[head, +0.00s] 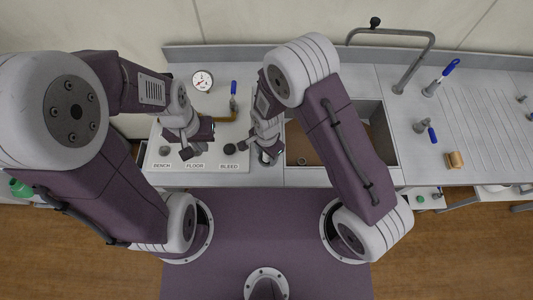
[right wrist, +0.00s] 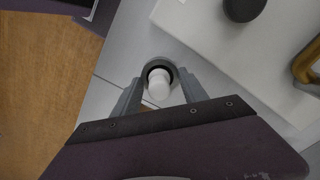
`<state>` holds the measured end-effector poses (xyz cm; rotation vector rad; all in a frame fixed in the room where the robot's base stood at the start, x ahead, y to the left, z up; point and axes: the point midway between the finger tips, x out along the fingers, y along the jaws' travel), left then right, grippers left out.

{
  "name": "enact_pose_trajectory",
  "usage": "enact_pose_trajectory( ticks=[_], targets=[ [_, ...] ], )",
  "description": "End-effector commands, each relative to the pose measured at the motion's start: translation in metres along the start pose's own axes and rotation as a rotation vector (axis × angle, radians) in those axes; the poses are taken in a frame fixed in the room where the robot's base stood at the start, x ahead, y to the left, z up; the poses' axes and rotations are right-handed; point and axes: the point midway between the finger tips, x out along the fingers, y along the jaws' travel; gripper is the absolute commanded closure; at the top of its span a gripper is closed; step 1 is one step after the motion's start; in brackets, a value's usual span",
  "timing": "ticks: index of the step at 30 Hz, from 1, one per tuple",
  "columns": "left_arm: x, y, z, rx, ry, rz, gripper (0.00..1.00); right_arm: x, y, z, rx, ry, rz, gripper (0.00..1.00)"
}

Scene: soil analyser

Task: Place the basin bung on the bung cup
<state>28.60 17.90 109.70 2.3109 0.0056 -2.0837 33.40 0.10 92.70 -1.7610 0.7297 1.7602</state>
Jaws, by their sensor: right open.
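My right gripper (right wrist: 158,88) is open, pointing down over the counter strip between the white panel and the sink. In the right wrist view its fingers stand on either side of a white round-ended piece (right wrist: 159,86) inside a dark-lined grey ring (right wrist: 158,65). This may be the basin bung in a cup, but I cannot tell which part is which. In the head view my right gripper (head: 269,152) largely hides this spot. My left gripper (head: 199,142) hangs over the panel near the FLOOR label; its jaw opening is unclear. A small dark round spot (head: 301,161) shows in the sink.
The white panel (head: 205,167) carries dark round knobs (head: 229,149) above labels, and an ochre handle (head: 226,119). A dial gauge (head: 202,81) stands behind. The sink (head: 375,125) lies right of the right gripper. A tap and blue-handled valves (head: 451,67) stand further right.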

Motion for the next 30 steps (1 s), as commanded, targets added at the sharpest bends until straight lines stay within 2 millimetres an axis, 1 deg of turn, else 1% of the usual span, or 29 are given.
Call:
enact_pose_trajectory(
  ticks=[2, 5, 8, 11, 15, 18, 21, 25, 30],
  targets=[
    [0.000, 0.000, 0.000, 0.000, 0.000, 0.000, 1.00, 0.000, 0.000, 0.000, 0.000, 0.000, 0.000, 0.49],
    [-0.005, 0.000, -0.001, 0.000, 0.000, 0.000, 1.00, -0.007, 0.000, 0.000, 0.000, 0.000, -0.001, 0.49],
    [0.001, 0.000, 0.000, 0.000, 0.000, 0.000, 1.00, -0.017, -0.002, 0.000, 0.000, 0.001, -0.005, 0.49],
    [0.004, 0.000, 0.000, 0.000, 0.000, 0.000, 1.00, -0.039, -0.002, 0.000, 0.000, 0.001, -0.007, 0.49],
    [0.008, 0.000, 0.001, 0.000, 0.000, 0.000, 1.00, -0.075, -0.002, 0.000, 0.000, 0.002, -0.008, 0.49],
    [0.010, 0.000, 0.001, 0.000, 0.000, 0.000, 1.00, -0.097, -0.001, 0.000, 0.000, 0.001, -0.006, 0.49],
    [0.011, 0.000, 0.001, 0.000, 0.000, 0.000, 1.00, -0.113, -0.001, 0.000, 0.000, 0.001, -0.003, 0.49],
    [0.011, 0.000, 0.001, 0.000, 0.000, 0.000, 1.00, -0.122, 0.000, 0.000, 0.000, 0.000, -0.001, 0.49],
    [0.011, 0.000, 0.001, 0.000, 0.000, 0.000, 1.00, -0.124, 0.000, 0.000, 0.000, 0.000, 0.000, 0.49]
  ],
)
